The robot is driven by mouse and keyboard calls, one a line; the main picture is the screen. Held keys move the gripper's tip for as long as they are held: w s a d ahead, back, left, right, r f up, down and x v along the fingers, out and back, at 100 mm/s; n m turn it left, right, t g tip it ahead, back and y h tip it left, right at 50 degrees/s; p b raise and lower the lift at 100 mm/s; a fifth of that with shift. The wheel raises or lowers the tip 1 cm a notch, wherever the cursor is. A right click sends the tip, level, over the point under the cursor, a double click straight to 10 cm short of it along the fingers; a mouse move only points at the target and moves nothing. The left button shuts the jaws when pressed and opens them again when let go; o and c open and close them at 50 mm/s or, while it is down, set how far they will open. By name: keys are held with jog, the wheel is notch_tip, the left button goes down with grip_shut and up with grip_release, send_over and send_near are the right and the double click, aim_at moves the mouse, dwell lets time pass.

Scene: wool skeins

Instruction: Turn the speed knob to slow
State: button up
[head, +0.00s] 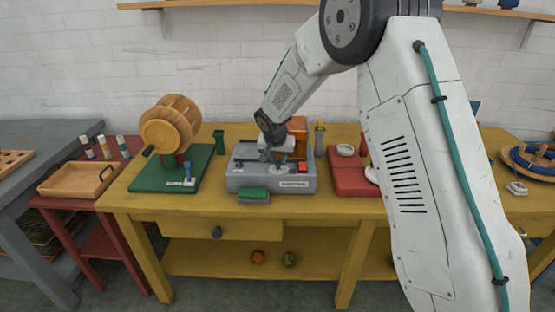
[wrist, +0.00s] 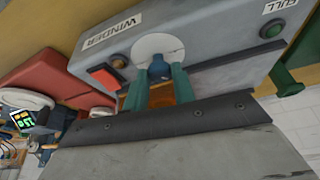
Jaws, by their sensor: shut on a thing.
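The grey winder box (head: 245,182) stands on the yellow table, with its WINDER label and a red switch (head: 303,168). In the wrist view its panel carries a blue knob (wrist: 147,61) on a round white dial (wrist: 158,43). My gripper (head: 279,157) is over the panel in the head view. In the wrist view my gripper's green fingers (wrist: 160,78) are closed on the knob, one at each side. The fingers hide part of the knob and dial. I cannot read any speed marks or the knob's pointer.
The red switch (wrist: 104,76) is close beside the fingers; a green lamp (wrist: 271,29) labelled FULL is farther off. A wooden reel on a green base (head: 170,177) stands left of the winder. A red box (head: 350,180) stands right.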

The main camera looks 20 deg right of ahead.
jog(key=n, duration=0.1)
jog(key=n+y, duration=0.1)
jog(key=n, duration=0.1)
jog(key=n+y, duration=0.1)
jog(key=n, duration=0.1)
jog(key=shift+s+d, duration=0.1)
jog(key=shift+d, duration=0.15)
jog(key=n+y, duration=0.1)
jog(key=n, duration=0.1)
jog(key=n+y, duration=0.1)
jog(key=n, duration=0.2)
jog(key=shift+d, duration=0.15)
jog(key=shift+n, duration=0.5)
jog(key=o, duration=1)
jog(key=shift+r, duration=0.1)
jog(key=v, duration=0.7)
jog(key=shift+d+r, duration=0.15)
jog(key=shift+r, duration=0.1)
jog(key=shift+s, duration=0.1)
